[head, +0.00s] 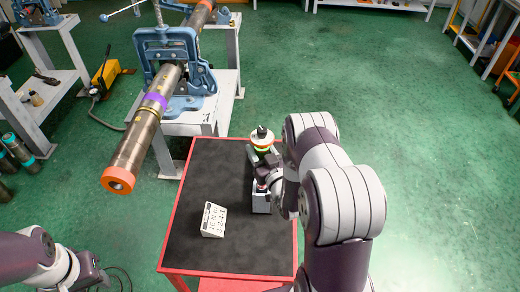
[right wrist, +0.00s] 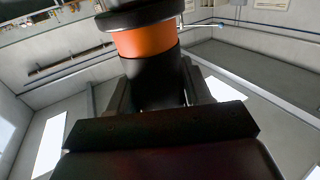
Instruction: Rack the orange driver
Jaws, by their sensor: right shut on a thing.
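The orange driver, a black cylinder with a bright orange band (right wrist: 143,41), fills the upper middle of the right wrist view. My right gripper (right wrist: 155,100) is shut around its black body below the band. In the head view, my right gripper (head: 264,161) is over the back right of the black-topped cart. A tool with a pale disc, a glowing green ring and a black tip (head: 262,139) stands up at the gripper; its orange band is not clear there. A grey block-like holder (head: 261,203) is just below the gripper, partly hidden by my arm.
The red-edged cart (head: 185,222) carries a white sign block (head: 213,220) with printed numbers; its left part is clear. A blue pipe vise (head: 180,62) holds a long pipe (head: 140,135) with an orange end, overhanging near the cart's back left. Green floor is open at right.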

